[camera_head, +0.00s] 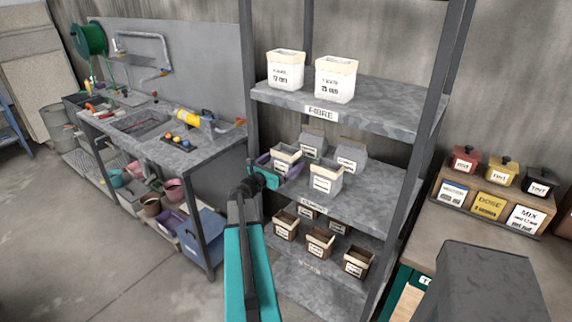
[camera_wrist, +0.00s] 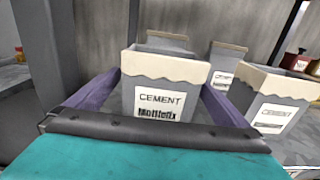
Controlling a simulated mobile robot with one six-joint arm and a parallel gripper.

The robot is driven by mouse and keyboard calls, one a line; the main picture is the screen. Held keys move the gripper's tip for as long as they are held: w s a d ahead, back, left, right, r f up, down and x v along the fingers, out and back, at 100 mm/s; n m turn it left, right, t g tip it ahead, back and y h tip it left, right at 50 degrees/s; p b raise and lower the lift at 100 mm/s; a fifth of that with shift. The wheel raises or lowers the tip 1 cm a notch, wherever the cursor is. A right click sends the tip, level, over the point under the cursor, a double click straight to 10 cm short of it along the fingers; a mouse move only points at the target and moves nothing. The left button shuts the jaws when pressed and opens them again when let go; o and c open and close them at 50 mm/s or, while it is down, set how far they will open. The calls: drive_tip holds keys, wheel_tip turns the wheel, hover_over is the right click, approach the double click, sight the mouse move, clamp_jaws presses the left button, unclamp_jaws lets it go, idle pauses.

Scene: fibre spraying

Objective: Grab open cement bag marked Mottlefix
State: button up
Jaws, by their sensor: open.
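The open cement bag marked Mottlefix (camera_wrist: 160,92) is grey with a cream rolled top and a white label reading "CEMENT Mottlefix". It stands upright on the middle shelf, and the head view shows it there (camera_head: 286,158). My gripper (camera_wrist: 160,95) is open, with one purple finger on each side of the bag; I cannot tell whether either touches it. In the head view my gripper (camera_head: 282,163) reaches the bag from the left front of the shelf. The bag's lower part is hidden behind my gripper's body.
Another open cement bag (camera_wrist: 277,100) stands close on the right. Closed grey bags (camera_wrist: 226,62) stand behind. A shelf post (camera_wrist: 45,50) rises at left. White fibre bags (camera_head: 335,79) stand on the shelf above, and small brown-sided bags (camera_head: 319,243) below.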

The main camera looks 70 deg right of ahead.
sight(290, 149)
drive_tip(key=shift+d, duration=0.15)
drive_tip(key=shift+p+x, duration=1)
drive_tip(key=shift+x, duration=0.45)
drive_tip(key=shift+p+x, duration=0.35)
drive_tip(key=shift+x, duration=0.7)
drive_tip(key=shift+f, duration=0.2)
drive_tip(key=shift+c, duration=0.4)
drive_tip(key=c, duration=1.6)
drive_tip(key=shift+r, duration=0.5)
drive_tip(key=shift+r+b, duration=0.75)
drive_tip(key=shift+r, duration=0.6)
drive_tip(key=shift+b+v, duration=2.3)
drive_tip(key=shift+v, duration=6.65)
